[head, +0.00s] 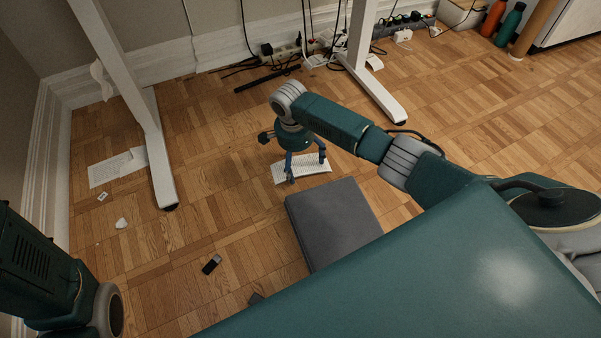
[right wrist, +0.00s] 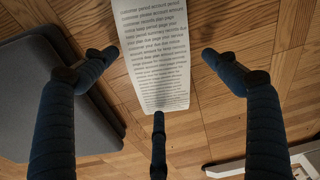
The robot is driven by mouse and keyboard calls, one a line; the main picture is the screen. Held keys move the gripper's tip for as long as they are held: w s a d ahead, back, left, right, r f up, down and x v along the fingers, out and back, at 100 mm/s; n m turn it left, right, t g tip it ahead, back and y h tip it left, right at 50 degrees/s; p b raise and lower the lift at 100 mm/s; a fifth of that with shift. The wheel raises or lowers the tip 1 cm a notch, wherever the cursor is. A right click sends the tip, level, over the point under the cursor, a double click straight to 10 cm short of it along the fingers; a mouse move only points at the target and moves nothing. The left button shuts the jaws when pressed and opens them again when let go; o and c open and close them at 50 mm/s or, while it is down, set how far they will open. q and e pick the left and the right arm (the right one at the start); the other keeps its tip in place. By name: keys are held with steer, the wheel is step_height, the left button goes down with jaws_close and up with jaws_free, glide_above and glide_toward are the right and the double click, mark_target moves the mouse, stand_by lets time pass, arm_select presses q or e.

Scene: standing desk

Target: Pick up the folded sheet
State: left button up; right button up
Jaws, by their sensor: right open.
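A white printed sheet (head: 315,160) lies on the wood floor between the desk legs, under my right gripper (head: 305,167). In the right wrist view the sheet (right wrist: 155,45) is a long strip with lines of text, and its lower part looks bent at an angle, like a fold. My right gripper (right wrist: 158,80) is open and empty, with its fingers spread around the sheet's near end. I cannot tell whether a fingertip touches it. My left arm shows at the lower left of the head view, but its gripper is out of view.
A grey flat block (head: 335,222) lies close beside the sheet. White desk legs (head: 150,140) stand left and right. Other papers (head: 110,170), a white lump (head: 121,223) and a small black object (head: 211,264) lie on the floor. Cables and power strips (head: 320,45) run along the wall.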

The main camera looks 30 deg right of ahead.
steer(key=shift+f, duration=0.3)
steer(key=c, duration=0.7)
steer(key=shift+r, duration=0.1)
